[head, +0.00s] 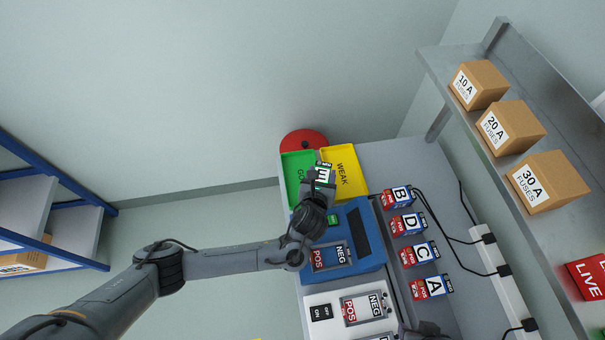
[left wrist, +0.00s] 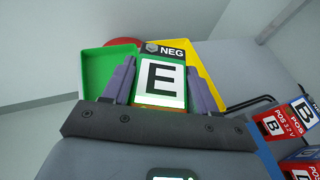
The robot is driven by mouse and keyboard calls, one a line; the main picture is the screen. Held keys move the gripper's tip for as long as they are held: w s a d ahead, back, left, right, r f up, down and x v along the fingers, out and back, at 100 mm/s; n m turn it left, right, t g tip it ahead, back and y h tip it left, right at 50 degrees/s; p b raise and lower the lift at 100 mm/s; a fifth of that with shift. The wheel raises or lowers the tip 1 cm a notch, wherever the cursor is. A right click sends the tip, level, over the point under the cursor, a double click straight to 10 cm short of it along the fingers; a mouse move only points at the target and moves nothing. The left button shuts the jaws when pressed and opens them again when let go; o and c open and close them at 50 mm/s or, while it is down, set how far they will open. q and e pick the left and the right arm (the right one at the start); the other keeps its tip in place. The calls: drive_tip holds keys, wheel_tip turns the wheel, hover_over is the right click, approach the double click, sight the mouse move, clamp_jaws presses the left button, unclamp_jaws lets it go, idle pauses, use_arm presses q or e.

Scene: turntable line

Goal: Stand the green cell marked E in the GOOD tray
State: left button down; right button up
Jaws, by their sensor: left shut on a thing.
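The green cell marked E (head: 323,170) is held in my left gripper (head: 320,180), which is shut on it. In the left wrist view the cell (left wrist: 161,82) sits between the two fingers, its E label facing the camera and its NEG end up. The green GOOD tray (head: 291,185) is just left of the cell; the yellow WEAK tray (head: 351,184) is to its right. In the head view the cell overlaps the border between the two trays. Its height above them is hard to tell. My right gripper is not in view.
A red round thing (head: 303,139) lies behind the trays. A blue tester (head: 374,256) and a white unit with an on/off switch (head: 322,297) stand nearer. Cells B (head: 401,195), D (head: 408,223), C (head: 420,253) and A (head: 431,286) stand at the right, with cables beside them.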

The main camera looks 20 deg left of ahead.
use_arm(q)
drive_tip(key=w+a+f, duration=0.1)
drive_tip(key=a, duration=0.1)
drive_tip(key=w+a+f+b, duration=0.1)
drive_tip(key=w+a+f, duration=0.1)
drive_tip(key=a, duration=0.1)
drive_tip(key=w+a+f, duration=0.1)
drive_tip(key=a+f, duration=0.1)
drive_tip(key=shift+w+a+f, duration=0.1)
drive_tip(key=shift+w+a, duration=0.05)
drive_tip(key=shift+a, duration=0.1)
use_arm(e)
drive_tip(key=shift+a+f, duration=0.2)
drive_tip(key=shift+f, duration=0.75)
use_arm(q)
wheel_tip(320, 180, down, 4)
drive_tip(key=shift+r+b, duration=0.2)
drive_tip(key=shift+b, duration=0.45)
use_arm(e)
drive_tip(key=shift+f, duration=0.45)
use_arm(q)
drive_tip(key=shift+f, duration=0.1)
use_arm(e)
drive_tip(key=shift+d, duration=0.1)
use_arm(q)
drive_tip(key=shift+f, duration=0.2)
drive_tip(key=shift+c, duration=1.6)
unclamp_jaws()
